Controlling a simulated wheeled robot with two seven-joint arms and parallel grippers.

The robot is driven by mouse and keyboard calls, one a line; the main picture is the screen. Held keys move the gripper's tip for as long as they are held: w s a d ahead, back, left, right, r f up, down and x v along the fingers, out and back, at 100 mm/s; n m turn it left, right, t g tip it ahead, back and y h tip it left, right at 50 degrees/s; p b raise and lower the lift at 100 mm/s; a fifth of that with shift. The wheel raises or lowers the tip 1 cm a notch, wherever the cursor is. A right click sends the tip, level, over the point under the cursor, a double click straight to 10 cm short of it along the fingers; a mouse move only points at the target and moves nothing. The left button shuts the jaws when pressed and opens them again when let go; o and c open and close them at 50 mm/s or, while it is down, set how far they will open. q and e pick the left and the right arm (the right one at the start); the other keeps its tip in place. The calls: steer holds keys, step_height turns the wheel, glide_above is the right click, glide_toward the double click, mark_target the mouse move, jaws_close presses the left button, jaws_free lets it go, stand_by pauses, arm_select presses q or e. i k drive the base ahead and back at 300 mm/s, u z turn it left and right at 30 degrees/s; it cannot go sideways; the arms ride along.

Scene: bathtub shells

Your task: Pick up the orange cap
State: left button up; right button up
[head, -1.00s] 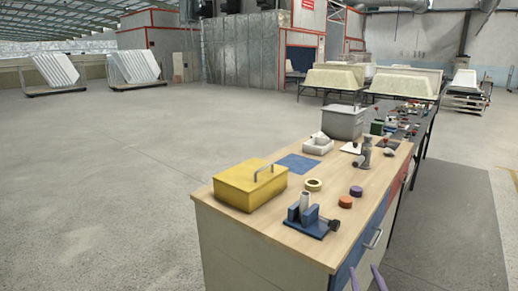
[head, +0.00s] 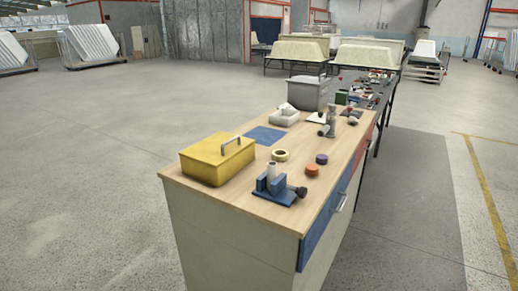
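The orange cap (head: 312,170) is a small round disc lying on the wooden top of the workbench (head: 228,198), near its right side. A blue vise-like fixture (head: 272,187) with a grey upright cylinder and a dark knob stands in front and to the left of the orange cap. Neither of my grippers is in view in the head view.
A yellow box (head: 217,160) with a handle, a roll of yellowish tape (head: 280,155), a blue mat (head: 265,135), a white tray (head: 284,117) and a grey bin (head: 308,93) are on the bench. A dark table (head: 385,85) stands behind. Floor on both sides is open.

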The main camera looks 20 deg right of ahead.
mark_target(312, 170)
steer(key=z, duration=0.5)
steer(key=i, duration=1.35)
steer(key=z, duration=0.35)
